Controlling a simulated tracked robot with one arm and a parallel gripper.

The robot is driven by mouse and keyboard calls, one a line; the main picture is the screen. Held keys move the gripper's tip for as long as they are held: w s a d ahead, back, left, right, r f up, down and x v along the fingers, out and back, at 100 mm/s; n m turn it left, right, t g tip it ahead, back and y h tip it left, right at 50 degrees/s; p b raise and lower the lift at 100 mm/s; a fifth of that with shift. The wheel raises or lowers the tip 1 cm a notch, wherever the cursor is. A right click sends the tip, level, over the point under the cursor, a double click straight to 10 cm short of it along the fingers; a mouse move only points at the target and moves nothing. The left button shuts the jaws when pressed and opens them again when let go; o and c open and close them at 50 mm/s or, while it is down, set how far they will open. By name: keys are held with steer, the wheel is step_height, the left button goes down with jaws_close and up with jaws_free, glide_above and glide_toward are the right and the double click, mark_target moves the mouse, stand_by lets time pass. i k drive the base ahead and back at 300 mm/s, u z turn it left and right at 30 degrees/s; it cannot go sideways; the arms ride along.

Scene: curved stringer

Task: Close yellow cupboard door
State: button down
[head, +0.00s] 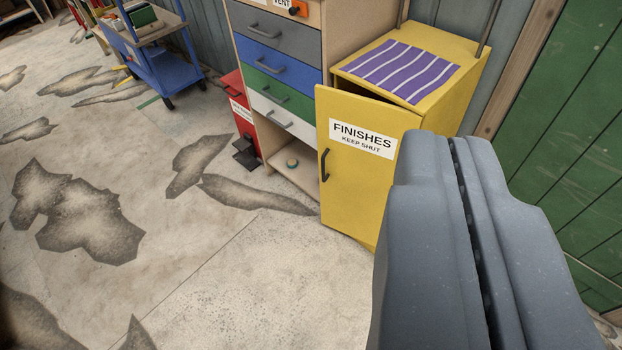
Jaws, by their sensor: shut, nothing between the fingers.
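The yellow cupboard (462,92) stands at the right of the drawer unit. Its yellow door (352,188) is ajar, with a dark gap along its top edge. The door carries a white label (362,139) reading "FINISHES KEEP SHUT" and a dark handle (324,165) near its left edge. My gripper (455,142) is shut and empty, large in the lower right of the view. It covers the lower right part of the door and cupboard. I cannot tell whether it touches the door.
A purple striped cloth (398,72) lies on the cupboard top. Left of it are coloured drawers (275,84), a red bin (240,115) with a pedal and a blue trolley (165,68). A green panelled wall (570,150) is at right. The stained floor at left is clear.

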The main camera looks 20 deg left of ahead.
mark_target(359, 137)
steer(key=z, duration=0.4)
steer(key=i, duration=1.5)
steer(key=u, duration=0.65)
